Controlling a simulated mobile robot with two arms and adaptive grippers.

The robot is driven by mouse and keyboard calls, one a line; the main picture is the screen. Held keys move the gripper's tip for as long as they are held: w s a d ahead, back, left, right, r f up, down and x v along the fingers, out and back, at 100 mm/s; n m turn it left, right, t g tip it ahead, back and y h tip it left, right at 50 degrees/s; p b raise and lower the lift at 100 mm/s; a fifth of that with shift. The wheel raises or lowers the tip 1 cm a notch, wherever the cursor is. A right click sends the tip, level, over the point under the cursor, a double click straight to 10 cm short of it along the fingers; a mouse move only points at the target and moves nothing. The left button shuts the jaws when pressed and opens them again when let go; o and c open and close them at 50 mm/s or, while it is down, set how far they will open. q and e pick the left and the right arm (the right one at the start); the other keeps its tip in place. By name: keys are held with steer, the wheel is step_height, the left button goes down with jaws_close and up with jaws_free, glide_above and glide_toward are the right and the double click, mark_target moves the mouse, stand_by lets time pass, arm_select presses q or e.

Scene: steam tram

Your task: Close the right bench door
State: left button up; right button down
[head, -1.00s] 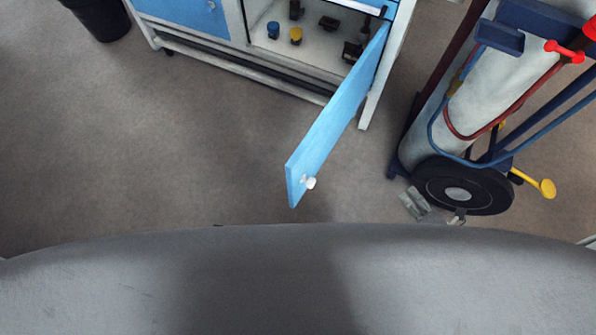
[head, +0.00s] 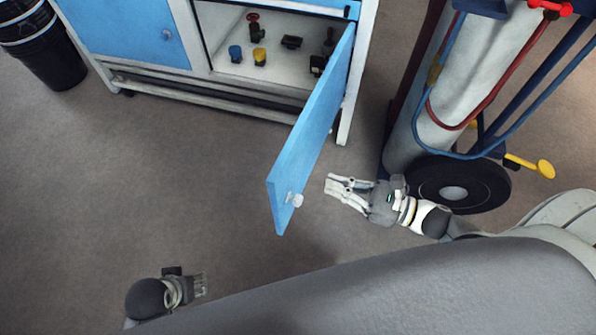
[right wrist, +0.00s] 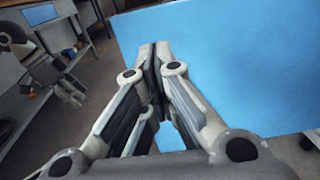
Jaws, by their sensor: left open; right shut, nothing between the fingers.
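The right bench door (head: 312,125) is a light blue panel standing wide open from the white-framed bench (head: 345,118). Its white knob (head: 297,199) is near the free end. My right gripper (head: 333,185) is shut and empty, just to the right of the door near its free end. In the right wrist view the shut fingers (right wrist: 155,48) point toward the blue door panel (right wrist: 225,65); I cannot tell whether they touch it. My left gripper (head: 202,285) is at the lower left, over the floor, away from the door, and open.
The open compartment holds a blue item (head: 235,53), a yellow item (head: 259,56) and several dark fittings. The left bench door (head: 130,30) is closed. A gas cylinder (head: 455,70) on a wheeled cart stands at the right, close to my right arm. A black bin (head: 55,60) stands at the upper left.

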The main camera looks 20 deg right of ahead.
mark_target(288, 169)
steer(key=x, duration=0.9)
